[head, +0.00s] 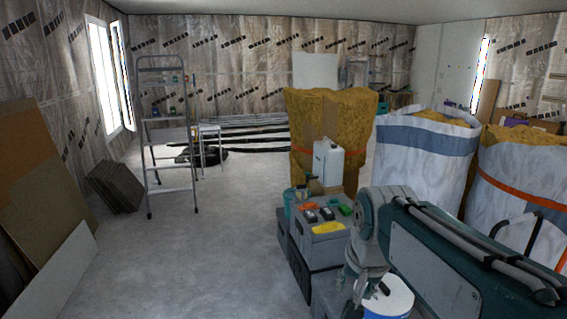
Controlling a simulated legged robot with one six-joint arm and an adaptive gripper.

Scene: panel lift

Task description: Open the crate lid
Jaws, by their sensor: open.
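A grey box (317,249) that looks like a crate stands right of the middle in the head view, left of my arm. Small tools and a yellow item (327,229) lie on its top. I cannot tell whether this is the task's crate, and no raised lid shows. My arm reaches in from the lower right and bends downward beside the grey box. I cannot make out my gripper's fingers; the end of the arm is hidden or below the picture's edge.
A white bucket (388,300) stands by my arm. A white canister (328,163) stands behind the boxes, before a tall yellow bag (350,125). Large white bags (425,155) fill the right. A stepladder (168,150) and leaning boards (45,160) are left. The middle floor is clear.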

